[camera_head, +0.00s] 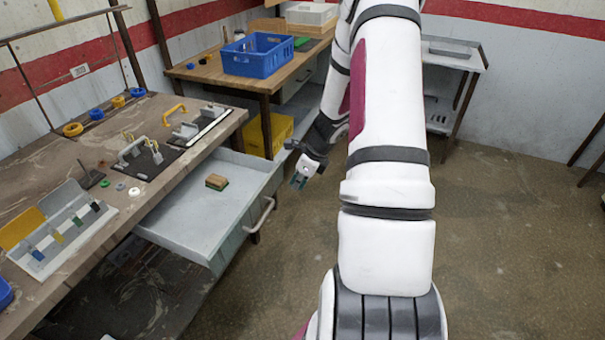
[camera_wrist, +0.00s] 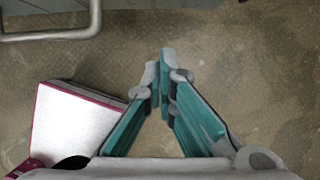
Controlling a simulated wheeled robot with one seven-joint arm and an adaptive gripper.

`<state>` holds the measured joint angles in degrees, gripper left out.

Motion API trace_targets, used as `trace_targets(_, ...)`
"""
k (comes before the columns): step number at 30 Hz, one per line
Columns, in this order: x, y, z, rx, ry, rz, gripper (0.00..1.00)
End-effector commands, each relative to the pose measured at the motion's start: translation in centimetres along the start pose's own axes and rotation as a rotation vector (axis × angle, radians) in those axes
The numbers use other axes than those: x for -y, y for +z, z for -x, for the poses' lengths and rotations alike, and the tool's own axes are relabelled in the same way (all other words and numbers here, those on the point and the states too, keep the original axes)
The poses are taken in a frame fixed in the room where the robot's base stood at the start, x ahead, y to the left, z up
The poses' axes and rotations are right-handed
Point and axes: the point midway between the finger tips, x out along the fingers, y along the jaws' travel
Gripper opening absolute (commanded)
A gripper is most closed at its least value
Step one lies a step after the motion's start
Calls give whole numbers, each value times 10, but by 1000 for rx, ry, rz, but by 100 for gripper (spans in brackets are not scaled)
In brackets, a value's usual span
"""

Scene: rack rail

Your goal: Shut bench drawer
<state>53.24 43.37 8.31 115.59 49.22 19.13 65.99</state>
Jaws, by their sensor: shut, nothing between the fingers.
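The bench drawer (camera_head: 208,208) is pulled out from the left workbench (camera_head: 150,170). It is a pale grey tray with a sponge-like block (camera_head: 216,182) in it, tan on top and green below. Its bar handle (camera_head: 262,215) is on the front face, and a bar handle (camera_wrist: 60,36) also shows at the top left of the wrist view. My gripper (camera_head: 299,182) hangs to the right of the drawer front, apart from the handle. In the wrist view the teal fingers (camera_wrist: 163,85) meet at their tips with nothing between them.
The bench top holds a key-like tag rack (camera_head: 65,232), a black plate with a fixture (camera_head: 145,158), and blue and yellow rings. A second bench behind bears a blue crate (camera_head: 257,55). A yellow bin (camera_head: 270,135) stands below it. The floor at right is clear.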

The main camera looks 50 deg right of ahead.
Motion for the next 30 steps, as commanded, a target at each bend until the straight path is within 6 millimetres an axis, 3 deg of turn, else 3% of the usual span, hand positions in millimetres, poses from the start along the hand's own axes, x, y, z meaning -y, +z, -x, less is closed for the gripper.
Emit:
trace_targets(3, -1, 3, -21, 1, 2, 1, 0)
trace_targets(9, 0, 29, -28, 0, 0, 5, 0)
trace_targets(30, 0, 45, -35, 0, -1, 3, 0)
